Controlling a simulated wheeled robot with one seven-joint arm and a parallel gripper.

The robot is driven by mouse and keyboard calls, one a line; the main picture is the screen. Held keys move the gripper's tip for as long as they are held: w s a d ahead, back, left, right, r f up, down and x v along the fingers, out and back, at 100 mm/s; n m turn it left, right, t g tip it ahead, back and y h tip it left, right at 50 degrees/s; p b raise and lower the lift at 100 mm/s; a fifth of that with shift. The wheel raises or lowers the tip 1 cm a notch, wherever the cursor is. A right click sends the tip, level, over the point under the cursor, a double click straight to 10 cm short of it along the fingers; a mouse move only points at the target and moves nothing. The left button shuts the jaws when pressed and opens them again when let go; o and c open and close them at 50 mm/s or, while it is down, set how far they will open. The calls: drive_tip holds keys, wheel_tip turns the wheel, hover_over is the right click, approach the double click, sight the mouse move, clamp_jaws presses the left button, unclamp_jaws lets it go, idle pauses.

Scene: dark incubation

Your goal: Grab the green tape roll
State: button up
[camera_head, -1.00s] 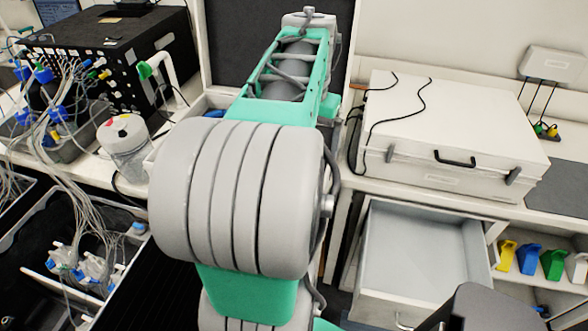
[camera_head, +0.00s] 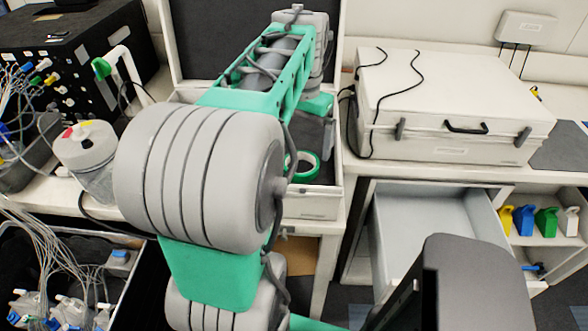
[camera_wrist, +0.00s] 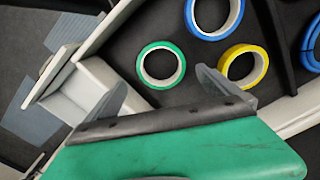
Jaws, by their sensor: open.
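In the head view the green roll (camera_head: 315,173) shows partly behind my arm. My gripper (camera_wrist: 160,95) is open and empty, its two fingers wide apart. In the wrist view the roll appears just beyond the fingertips, between them; it is not touched. The exact height gap cannot be told. My gripper itself is hidden or unclear in the head view.
A yellow roll (camera_wrist: 264,66) and a blue roll (camera_wrist: 190,16) lie close to the right of the green one, near my right finger. Another blue roll (camera_wrist: 308,45) sits past a divider (camera_wrist: 275,45). A white case (camera_head: 440,95) stands on the right.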

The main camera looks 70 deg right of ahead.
sight(301, 170)
wheel_tip(301, 170, down, 6)
drive_tip(key=shift+w+a+f, duration=0.1)
drive_tip(key=shift+w+f, duration=0.05)
drive_tip(key=shift+c, duration=0.4)
drive_tip(key=c, duration=1.2)
